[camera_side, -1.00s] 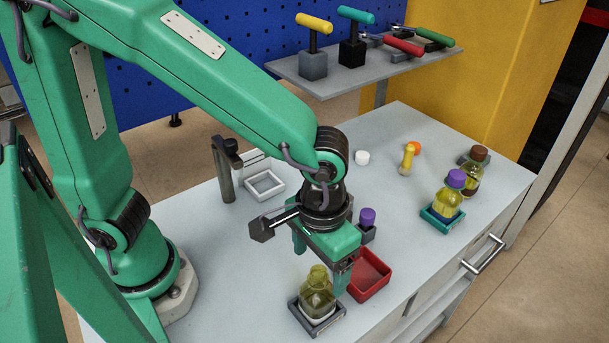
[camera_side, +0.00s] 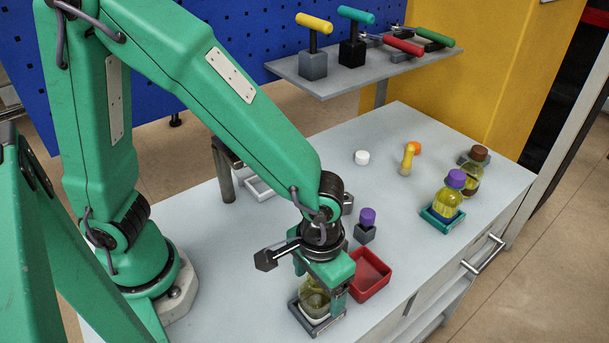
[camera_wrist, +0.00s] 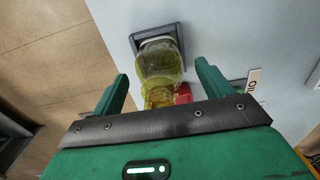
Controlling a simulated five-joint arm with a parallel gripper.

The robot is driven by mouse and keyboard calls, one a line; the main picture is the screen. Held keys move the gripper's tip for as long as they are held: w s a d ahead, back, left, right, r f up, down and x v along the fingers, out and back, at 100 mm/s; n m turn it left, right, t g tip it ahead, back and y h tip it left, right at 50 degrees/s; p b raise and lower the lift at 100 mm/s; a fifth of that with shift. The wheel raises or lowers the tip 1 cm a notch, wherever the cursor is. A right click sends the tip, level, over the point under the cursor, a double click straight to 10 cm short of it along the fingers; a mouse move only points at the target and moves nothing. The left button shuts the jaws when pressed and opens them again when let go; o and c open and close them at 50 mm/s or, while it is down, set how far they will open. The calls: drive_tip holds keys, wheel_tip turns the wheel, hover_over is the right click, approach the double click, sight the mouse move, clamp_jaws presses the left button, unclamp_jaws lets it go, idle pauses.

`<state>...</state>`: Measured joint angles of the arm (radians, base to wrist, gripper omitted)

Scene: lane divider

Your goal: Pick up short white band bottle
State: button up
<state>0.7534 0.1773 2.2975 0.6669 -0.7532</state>
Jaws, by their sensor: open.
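The short bottle (camera_side: 313,301) holds yellow-green liquid and has a white band low on its body. It stands in a square grey tray (camera_side: 328,325) near the table's front edge. My gripper (camera_side: 319,289) is open and low over it, pointing down, and hides its top. In the wrist view the bottle (camera_wrist: 158,62) lies between the two spread green fingers of my gripper (camera_wrist: 161,70), with a gap visible on each side. The grey tray (camera_wrist: 135,42) shows around the bottle's base.
A red open bin (camera_side: 375,283) stands right beside the tray. A purple-capped item (camera_side: 367,218) in a small grey holder is behind it. A purple-capped bottle (camera_side: 452,192) in a teal tray and a brown-capped bottle (camera_side: 473,172) stand at the right. A white cap (camera_side: 362,157) lies farther back.

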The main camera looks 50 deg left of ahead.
drive_tip(key=shift+f, duration=0.2)
idle(0.4)
drive_tip(key=c, duration=1.1)
drive_tip(key=shift+r, duration=0.1)
drive_tip(key=shift+r, duration=4.95)
